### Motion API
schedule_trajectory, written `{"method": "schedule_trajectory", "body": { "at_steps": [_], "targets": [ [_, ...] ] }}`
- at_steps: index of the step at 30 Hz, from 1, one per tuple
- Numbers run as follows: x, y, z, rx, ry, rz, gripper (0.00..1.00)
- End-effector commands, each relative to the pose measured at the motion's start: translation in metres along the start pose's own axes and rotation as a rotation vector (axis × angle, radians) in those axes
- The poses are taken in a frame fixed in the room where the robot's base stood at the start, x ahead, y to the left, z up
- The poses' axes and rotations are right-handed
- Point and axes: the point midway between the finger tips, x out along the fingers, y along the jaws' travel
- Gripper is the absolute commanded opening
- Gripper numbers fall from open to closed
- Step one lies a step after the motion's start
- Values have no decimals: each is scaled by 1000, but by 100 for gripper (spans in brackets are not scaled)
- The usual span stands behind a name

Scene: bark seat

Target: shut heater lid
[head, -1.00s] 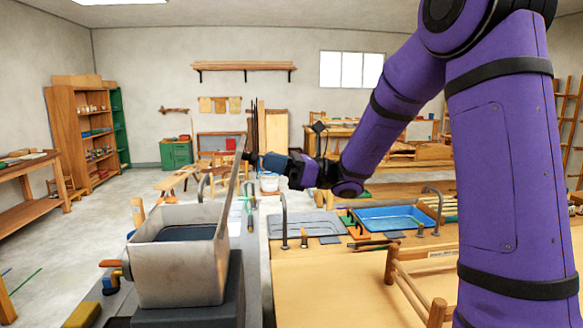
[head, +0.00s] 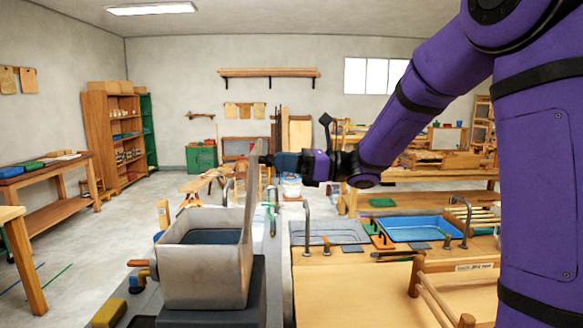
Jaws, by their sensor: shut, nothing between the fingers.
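The heater (head: 205,277) is a grey metal box on a dark base at the lower left of the head view. Its top is open and a dark surface shows inside. The lid (head: 252,190) stands upright along the box's right side, seen nearly edge-on. My gripper (head: 266,160) is shut, at the upper end of the lid and on its right side. The fingertips are small here, and I cannot tell whether they touch the lid. A tap with an orange handle (head: 138,263) is on the box's left side.
A workbench (head: 350,290) lies to the right with a blue tray (head: 420,228), a grey tray (head: 330,232) and a wooden frame (head: 440,290). Curved metal taps (head: 307,220) rise from it. A yellow block (head: 108,314) lies left of the heater. The space above the heater is clear.

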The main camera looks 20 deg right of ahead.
Motion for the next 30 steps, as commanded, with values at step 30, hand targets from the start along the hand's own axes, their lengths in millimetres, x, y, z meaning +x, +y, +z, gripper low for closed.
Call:
{"method": "schedule_trajectory", "body": {
  "at_steps": [30],
  "targets": [
    [157,1,-9,-7,949,6,0]
  ]
}}
